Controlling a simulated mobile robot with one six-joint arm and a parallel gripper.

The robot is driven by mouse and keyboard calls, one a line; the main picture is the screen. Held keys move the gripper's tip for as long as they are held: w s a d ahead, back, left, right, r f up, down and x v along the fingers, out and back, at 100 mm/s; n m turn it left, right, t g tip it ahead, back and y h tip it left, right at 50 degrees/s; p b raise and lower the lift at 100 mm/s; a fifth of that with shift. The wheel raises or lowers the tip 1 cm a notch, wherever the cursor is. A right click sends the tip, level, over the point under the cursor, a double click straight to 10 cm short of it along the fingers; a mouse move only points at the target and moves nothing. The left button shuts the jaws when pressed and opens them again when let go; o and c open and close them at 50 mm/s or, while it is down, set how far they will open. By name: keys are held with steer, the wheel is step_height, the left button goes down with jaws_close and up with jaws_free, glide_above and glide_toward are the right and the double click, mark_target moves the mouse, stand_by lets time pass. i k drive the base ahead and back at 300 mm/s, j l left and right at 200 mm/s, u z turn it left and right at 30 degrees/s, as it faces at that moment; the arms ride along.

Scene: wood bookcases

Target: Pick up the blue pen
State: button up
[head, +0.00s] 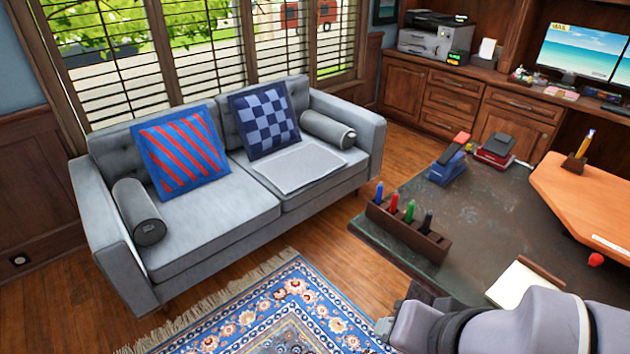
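The blue pen (379,192) stands upright in a dark wooden pen holder (408,234) near the left edge of the dark desk. It is at the holder's far left end, in a row with a red marker (394,203), a green one (410,211) and a black one (427,222). Only the blue pen's upper part shows. My gripper (398,328) is at the bottom of the view, beside the desk's near edge and well below the pen holder. It is apart from the pen. My arm link hides much of it, and its fingers are not clear.
The desk (462,215) also bears a blue stapler-like object (447,166), a dark red box (495,148), a notepad (522,283) and an orange-brown board (585,195). A grey sofa (222,240) stands left, with a patterned rug (280,315) before it.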

mark_target(379, 192)
steer(key=l+z, duration=0.1)
steer(key=z, duration=0.25)
steer(key=l+z, duration=0.1)
steer(key=z, duration=0.25)
steer(key=l+z, duration=0.15)
steer(key=z, duration=0.15)
steer(key=i+j, duration=0.15)
steer(key=j, duration=0.25)
steer(key=i+j, duration=0.15)
steer(key=j, duration=0.25)
steer(key=i+j, duration=0.15)
steer(key=j, duration=0.25)
steer(key=i+j, duration=0.15)
steer(key=j, duration=0.25)
steer(key=i+j, duration=0.1)
steer(key=j, duration=0.3)
steer(key=i+j, duration=0.15)
steer(key=j, duration=0.25)
steer(key=i+j, duration=0.15)
steer(key=j, duration=0.25)
